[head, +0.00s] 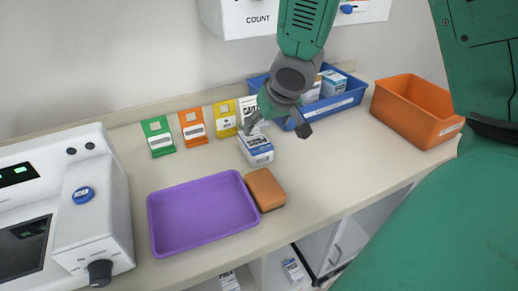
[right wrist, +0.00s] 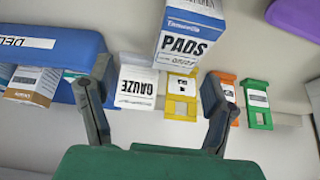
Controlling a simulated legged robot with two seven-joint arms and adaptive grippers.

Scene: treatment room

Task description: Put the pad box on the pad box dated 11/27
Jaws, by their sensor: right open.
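A white and blue pad box (head: 258,151) stands on the counter just below my right gripper (head: 276,128). In the right wrist view the same box, marked PADS (right wrist: 188,42), is at the top, beyond the fingertips. My right gripper (right wrist: 155,78) is open, with nothing between its fingers, and apart from the box. A white gauze box (right wrist: 137,88) stands by the card stands, partly hidden by my gripper in the head view. White boxes (head: 333,84) are in the blue bin (head: 345,102). My left gripper is not in view.
Green (head: 158,138), orange (head: 193,128) and yellow (head: 225,120) card stands line the back. A purple tray (head: 165,243) and an orange-brown block (head: 266,189) lie in front. An orange bin (head: 415,112) is at right, a white machine (head: 105,215) at left. The counter's right front is clear.

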